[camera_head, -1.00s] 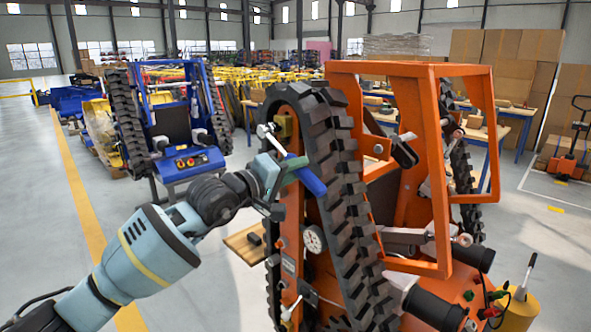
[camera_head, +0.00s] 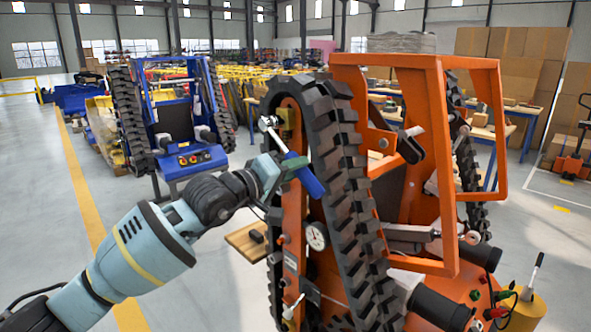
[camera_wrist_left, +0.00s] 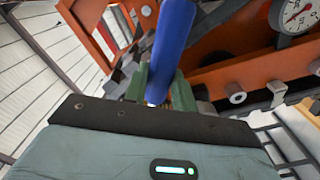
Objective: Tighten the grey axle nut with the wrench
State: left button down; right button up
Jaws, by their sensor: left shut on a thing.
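The wrench has a silver head (camera_head: 268,123) and a blue handle (camera_head: 311,181). It slants down to the right beside the front upper end of the orange carrier's black track (camera_head: 338,150). In the left wrist view the blue handle (camera_wrist_left: 173,45) rises from between the green fingers (camera_wrist_left: 158,85). The wrench head is by a yellowish block (camera_head: 287,122) on the carrier. I cannot make out the grey axle nut, nor tell whether the head sits on it. My right gripper is out of view.
The orange carrier frame (camera_head: 445,150) stands close on the right. A dial gauge (camera_head: 317,236) and a wooden shelf (camera_head: 240,243) with a dark block lie below the gripper. A blue carrier (camera_head: 180,130) stands behind. Open floor (camera_head: 215,285) lies to the left.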

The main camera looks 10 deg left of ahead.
pick_arm(q)
jog(key=shift+r, duration=0.2)
jog(key=shift+f, duration=0.1)
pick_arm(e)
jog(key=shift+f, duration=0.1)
pick_arm(q)
jog(key=shift+w+a+f+m+b, duration=0.3)
jog(key=shift+f+m+b, duration=0.2)
jog(key=shift+m+b, duration=0.15)
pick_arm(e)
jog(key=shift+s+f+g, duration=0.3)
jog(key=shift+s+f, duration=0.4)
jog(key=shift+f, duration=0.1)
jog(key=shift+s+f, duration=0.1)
pick_arm(q)
jog(key=shift+f, duration=0.1)
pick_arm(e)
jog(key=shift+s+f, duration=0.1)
pick_arm(q)
jog(key=shift+s+d+r, duration=0.1)
jog(key=shift+r, duration=0.2)
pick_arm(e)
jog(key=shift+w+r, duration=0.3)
